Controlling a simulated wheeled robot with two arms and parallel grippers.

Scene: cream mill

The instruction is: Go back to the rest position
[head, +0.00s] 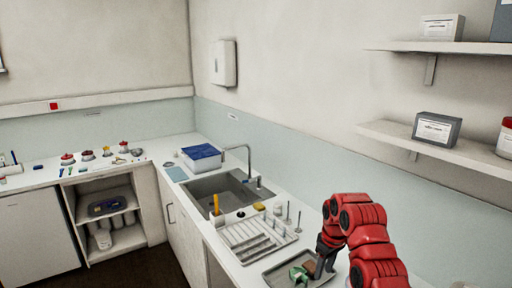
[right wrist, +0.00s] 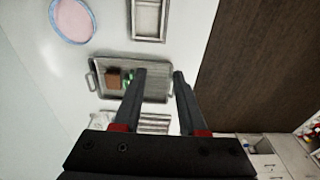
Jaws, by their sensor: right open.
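My right gripper (head: 326,262) is at the lower right of the head view, at the end of my red right arm, over the metal tray (head: 272,277). The right wrist view shows the same gripper (right wrist: 158,75) with its two dark fingers apart and nothing between them. The tray (right wrist: 155,92) lies beyond the fingertips on the white counter. A brown block (right wrist: 113,78) and a green item (right wrist: 129,80) lie in the tray. I cannot tell how far the fingers are above it. My left gripper is not in view.
A drying rack (head: 258,238) and a sink (head: 215,190) with a faucet lie along the counter. Thin upright pegs stand beside the rack. Wall shelves (head: 440,147) with boxes hang at the right. A pink round dish (right wrist: 73,18) and a framed tray (right wrist: 149,18) lie nearby.

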